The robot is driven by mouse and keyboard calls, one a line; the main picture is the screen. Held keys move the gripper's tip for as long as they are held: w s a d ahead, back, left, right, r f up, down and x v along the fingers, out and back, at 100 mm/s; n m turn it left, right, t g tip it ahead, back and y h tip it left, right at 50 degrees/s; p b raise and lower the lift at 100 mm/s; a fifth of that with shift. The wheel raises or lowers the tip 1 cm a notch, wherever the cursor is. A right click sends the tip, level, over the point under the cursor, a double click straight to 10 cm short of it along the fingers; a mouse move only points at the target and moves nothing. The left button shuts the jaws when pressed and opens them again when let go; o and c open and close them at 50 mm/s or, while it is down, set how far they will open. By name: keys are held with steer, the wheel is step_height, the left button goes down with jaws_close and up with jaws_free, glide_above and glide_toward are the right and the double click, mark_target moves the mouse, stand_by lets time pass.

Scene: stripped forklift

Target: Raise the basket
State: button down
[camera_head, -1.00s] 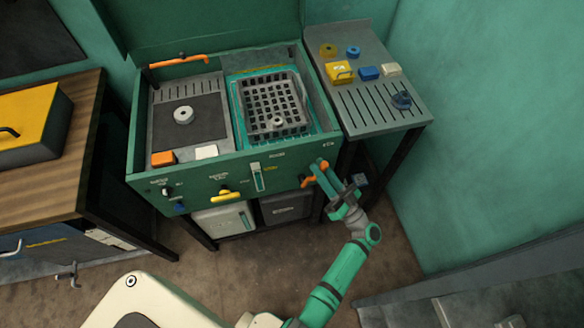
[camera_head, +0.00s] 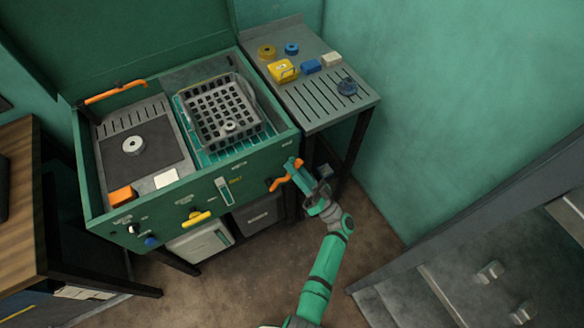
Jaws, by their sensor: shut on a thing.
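The grey mesh basket (camera_head: 240,103) stands in the right-hand opening of the green machine, over the teal tank (camera_head: 236,149). Its rim is high in the opening, its side walls show, and a pale ring (camera_head: 230,127) lies in it. My gripper (camera_head: 297,167) is shut on the orange handle (camera_head: 278,183) at the right end of the machine's front panel. The gripper hides part of the handle.
A grey side table (camera_head: 318,123) with several small parts stands to the right of the machine. A wooden bench (camera_head: 20,210) is at the left. Grey steps (camera_head: 470,270) are at the lower right. Brown floor (camera_head: 385,235) is open beside my arm.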

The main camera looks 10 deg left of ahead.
steer(key=shift+d+f, duration=0.1)
steer(key=shift+d, duration=0.15)
steer(key=c, duration=1.7)
jaws_free()
steer(key=shift+o, duration=0.3)
steer(key=shift+a, duration=0.1)
steer(key=v, duration=1.1)
steer(key=shift+a, duration=0.1)
